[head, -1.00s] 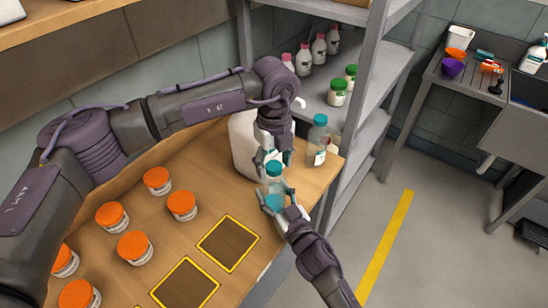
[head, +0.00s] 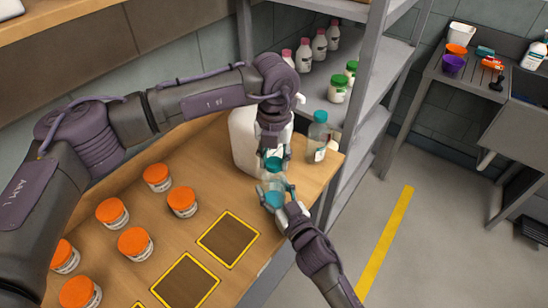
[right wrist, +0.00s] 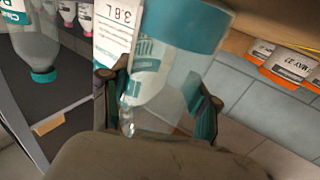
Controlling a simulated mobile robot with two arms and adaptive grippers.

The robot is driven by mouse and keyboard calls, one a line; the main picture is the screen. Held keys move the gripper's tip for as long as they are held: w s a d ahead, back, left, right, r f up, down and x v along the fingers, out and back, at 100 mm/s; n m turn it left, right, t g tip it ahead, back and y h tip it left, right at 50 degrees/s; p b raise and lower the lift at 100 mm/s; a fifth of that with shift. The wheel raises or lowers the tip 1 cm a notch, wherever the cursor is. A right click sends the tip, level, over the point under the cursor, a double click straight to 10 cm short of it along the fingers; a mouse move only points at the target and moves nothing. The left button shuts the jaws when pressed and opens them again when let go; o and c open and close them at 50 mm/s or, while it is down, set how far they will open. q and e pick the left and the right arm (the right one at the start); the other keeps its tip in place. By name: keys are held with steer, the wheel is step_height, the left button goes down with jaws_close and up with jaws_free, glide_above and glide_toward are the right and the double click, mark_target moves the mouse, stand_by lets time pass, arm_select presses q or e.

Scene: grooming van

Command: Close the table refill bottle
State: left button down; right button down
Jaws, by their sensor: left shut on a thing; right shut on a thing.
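The mouth is hidden in the right wrist view.
A white jug (head: 243,140) stands close behind my left gripper. Another teal-capped bottle (head: 317,143) stands at the table's right end. Several orange-lidded jars (head: 135,243) and yellow-framed squares (head: 228,240) are on the left. A grey shelf (head: 372,95) stands behind.

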arm_select(q)
steer(key=m, duration=0.8)
steer(key=shift+m, duration=0.3)
steer(key=m, duration=1)
steer(key=c, duration=0.6)
jaws_free()
steer(key=shift+c, duration=0.2)
step_height(320, 180, up, 12)
